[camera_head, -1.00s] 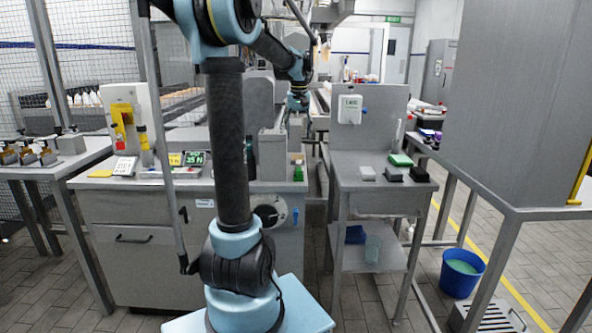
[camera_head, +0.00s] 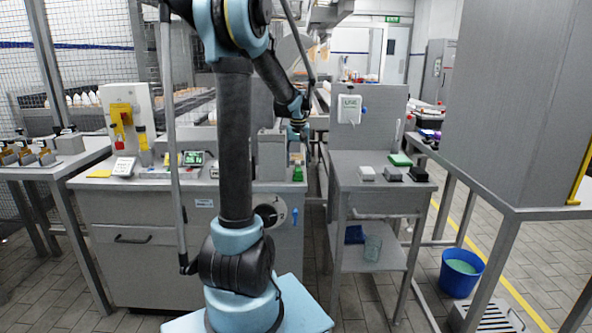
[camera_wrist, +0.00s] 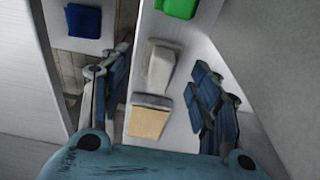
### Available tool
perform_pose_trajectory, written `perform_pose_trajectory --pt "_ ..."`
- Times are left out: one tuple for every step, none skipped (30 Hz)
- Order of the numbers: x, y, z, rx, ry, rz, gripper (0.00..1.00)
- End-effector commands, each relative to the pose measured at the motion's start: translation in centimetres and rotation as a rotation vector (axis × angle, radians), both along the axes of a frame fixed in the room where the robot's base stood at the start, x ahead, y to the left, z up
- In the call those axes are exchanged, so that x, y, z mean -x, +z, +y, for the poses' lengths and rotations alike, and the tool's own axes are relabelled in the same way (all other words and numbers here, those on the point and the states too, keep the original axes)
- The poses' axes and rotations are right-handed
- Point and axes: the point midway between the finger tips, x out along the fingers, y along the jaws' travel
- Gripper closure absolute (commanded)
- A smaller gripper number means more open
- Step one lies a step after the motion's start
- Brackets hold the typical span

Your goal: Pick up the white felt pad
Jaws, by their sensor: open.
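A small whitish pad (camera_head: 367,173) lies at the left of a front row on the grey side table, beside two dark pads. It looks like the white felt pad, though its texture is too small to tell. My gripper (camera_head: 299,127) is left of and above this table, apart from the pad. In the wrist view my gripper (camera_wrist: 162,80) is open, its blue-grey fingers far apart with nothing held. Between and below them show a pale grey-white block (camera_wrist: 163,65) and a tan-topped block (camera_wrist: 149,120). I cannot tell which of these matches the whitish pad.
A green pad (camera_head: 400,160) lies behind the dark pads (camera_head: 405,174). A grey back panel with a white box (camera_head: 349,109) rises behind the table (camera_head: 345,190). A small green bottle (camera_head: 298,173) stands on the left cabinet. The lower shelf holds a blue item (camera_head: 355,234).

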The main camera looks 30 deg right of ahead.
Motion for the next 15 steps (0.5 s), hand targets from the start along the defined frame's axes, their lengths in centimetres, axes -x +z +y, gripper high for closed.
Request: perform_pose_trajectory --pt "-0.12 -0.6 -0.08 0.0 0.0 0.0 0.43" --pt "-0.13 -0.88 -0.08 0.0 0.0 0.0 0.43" --pt "-0.14 -1.16 -0.09 0.0 0.0 0.0 0.43" --pt "-0.16 -1.31 -0.1 0.0 0.0 0.0 0.43" --pt "-0.17 -1.42 -0.09 0.0 0.0 0.0 0.43" --pt "-0.17 -1.52 -0.09 0.0 0.0 0.0 0.43" --pt "-0.17 -1.57 -0.1 0.0 0.0 0.0 0.43" --pt "-0.17 -1.58 -0.09 0.0 0.0 0.0 0.43" --pt "-0.17 -1.58 -0.08 0.0 0.0 0.0 0.43" --pt "-0.17 -1.58 -0.08 0.0 0.0 0.0 0.43" --pt "-0.17 -1.57 -0.08 0.0 0.0 0.0 0.43" --pt "-0.17 -1.57 -0.08 0.0 0.0 0.0 0.43" --pt "-0.18 -1.57 -0.09 0.0 0.0 0.0 0.46" --pt "-0.18 -1.57 -0.09 0.0 0.0 0.0 0.52" --pt "-0.18 -1.56 -0.09 0.0 0.0 0.0 0.61"
